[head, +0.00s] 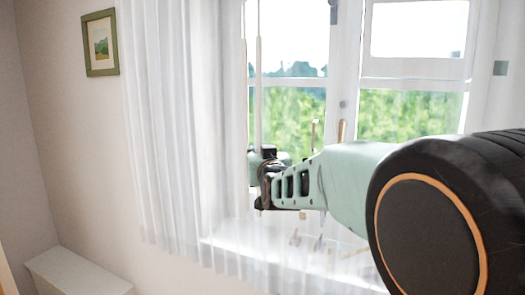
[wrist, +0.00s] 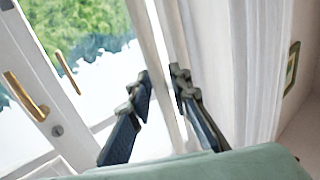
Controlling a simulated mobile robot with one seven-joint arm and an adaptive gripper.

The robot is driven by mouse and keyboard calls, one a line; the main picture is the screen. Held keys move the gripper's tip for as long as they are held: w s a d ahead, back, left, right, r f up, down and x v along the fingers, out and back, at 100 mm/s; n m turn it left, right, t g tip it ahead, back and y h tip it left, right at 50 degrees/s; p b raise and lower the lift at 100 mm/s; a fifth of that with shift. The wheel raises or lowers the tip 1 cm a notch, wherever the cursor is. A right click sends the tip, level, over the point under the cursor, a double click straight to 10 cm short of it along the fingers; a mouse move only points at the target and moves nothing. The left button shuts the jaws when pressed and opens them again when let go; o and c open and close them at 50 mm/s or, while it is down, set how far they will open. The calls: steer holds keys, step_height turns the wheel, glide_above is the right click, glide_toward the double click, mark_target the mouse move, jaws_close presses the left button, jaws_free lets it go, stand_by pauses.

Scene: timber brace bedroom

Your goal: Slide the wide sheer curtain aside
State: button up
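The wide white sheer curtain (head: 178,120) hangs in folds at the left of the window, and thin sheer fabric seems to spread right across the lower panes. In the wrist view its folds (wrist: 250,60) hang right of my gripper. A thin pale vertical rod or curtain edge (head: 258,60) hangs down to my gripper (head: 265,180). In the wrist view my gripper (wrist: 160,78) has its two dark fingers apart, with a pale vertical strip (wrist: 150,40) passing between or just beyond them. I cannot tell whether either finger touches it.
The window frame (head: 345,80) stands behind the gripper, with brass-coloured handles (wrist: 25,95) near it. Below are a bright sill and a white low cabinet (head: 75,272) at the lower left. A framed picture (head: 101,42) hangs on the left wall.

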jaws_close()
steer(key=shift+d, duration=0.1)
stand_by(0.3)
